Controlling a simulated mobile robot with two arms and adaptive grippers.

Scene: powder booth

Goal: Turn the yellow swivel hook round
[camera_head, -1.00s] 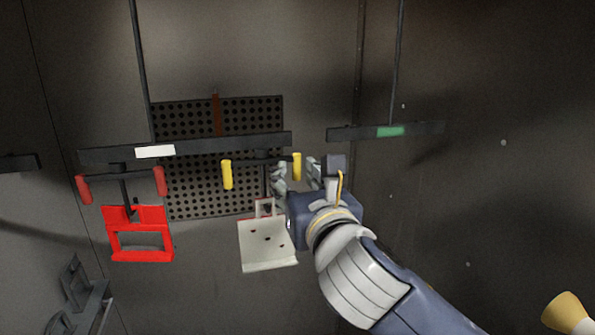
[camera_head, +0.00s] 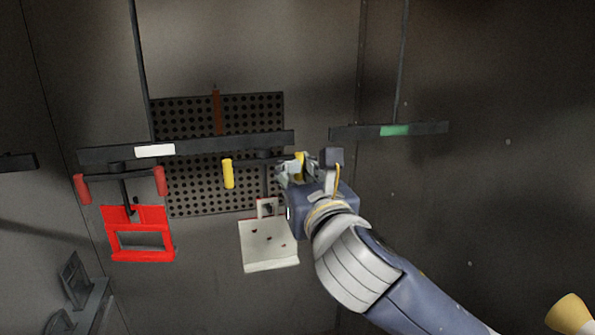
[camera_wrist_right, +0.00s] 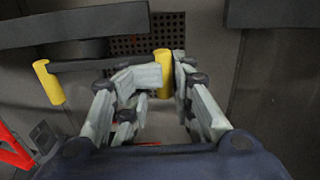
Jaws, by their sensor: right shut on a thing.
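The yellow swivel hook hangs under a dark bar and has two yellow grips on a dark crosspiece. Its left grip (camera_head: 227,174) is free; it also shows in the right wrist view (camera_wrist_right: 49,83). Its right grip (camera_head: 299,167) is between the fingers of my right gripper (camera_head: 297,170), which is shut on it. In the right wrist view the right grip (camera_wrist_right: 163,73) stands upright between the fingers (camera_wrist_right: 168,82). A white plate (camera_head: 268,244) with small dark red spots hangs below the hook. My left gripper is not in view.
A red-gripped hook (camera_head: 120,177) holding a red frame (camera_head: 140,252) hangs at the left on the same bar (camera_head: 215,144). A perforated panel (camera_head: 190,190) is behind. Another bar with a green label (camera_head: 394,130) hangs at the right.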

